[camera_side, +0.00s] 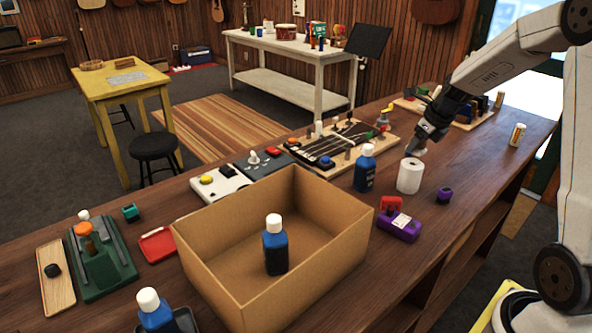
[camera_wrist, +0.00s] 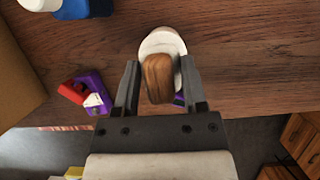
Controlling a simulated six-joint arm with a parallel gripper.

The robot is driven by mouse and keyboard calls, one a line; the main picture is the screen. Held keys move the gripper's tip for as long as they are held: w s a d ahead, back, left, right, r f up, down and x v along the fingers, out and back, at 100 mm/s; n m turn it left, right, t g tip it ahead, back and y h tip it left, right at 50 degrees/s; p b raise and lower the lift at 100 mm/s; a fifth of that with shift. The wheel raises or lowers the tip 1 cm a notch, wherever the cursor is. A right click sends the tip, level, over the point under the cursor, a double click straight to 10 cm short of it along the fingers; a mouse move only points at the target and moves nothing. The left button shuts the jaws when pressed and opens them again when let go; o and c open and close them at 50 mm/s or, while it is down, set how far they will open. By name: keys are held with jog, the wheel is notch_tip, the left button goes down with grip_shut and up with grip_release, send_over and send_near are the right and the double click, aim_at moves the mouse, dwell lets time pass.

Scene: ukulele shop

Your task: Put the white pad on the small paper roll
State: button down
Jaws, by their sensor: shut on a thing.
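My gripper (camera_side: 420,142) is shut on the brown wooden grip (camera_wrist: 158,78) of the white pad, between its two fingers in the wrist view. The pale rim of the white pad (camera_wrist: 163,42) shows around the grip there. In the side view the pad (camera_side: 415,149) is a small pale shape under the fingers. The small paper roll (camera_side: 409,177) stands upright on the bench directly below the pad, close under it. Whether they touch I cannot tell. In the wrist view the roll is hidden or cannot be told apart from the pad.
A blue bottle (camera_side: 365,170) stands just left of the roll. A purple box (camera_side: 398,226) with a red piece (camera_side: 391,203) lies in front, and a small purple piece (camera_side: 445,195) to the right. A large open cardboard box (camera_side: 210,262) is further left.

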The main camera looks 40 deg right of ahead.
aim_at(415, 154)
jog(key=shift+f, duration=1.6)
jog(key=shift+f, duration=0.15)
jog(key=shift+c, duration=0.7)
grip_release()
jog(key=shift+r, duration=0.2)
jog(key=v, duration=1.2)
jog(key=shift+w, duration=0.15)
jog(key=shift+x, duration=5.65)
jog(key=shift+r, duration=0.1)
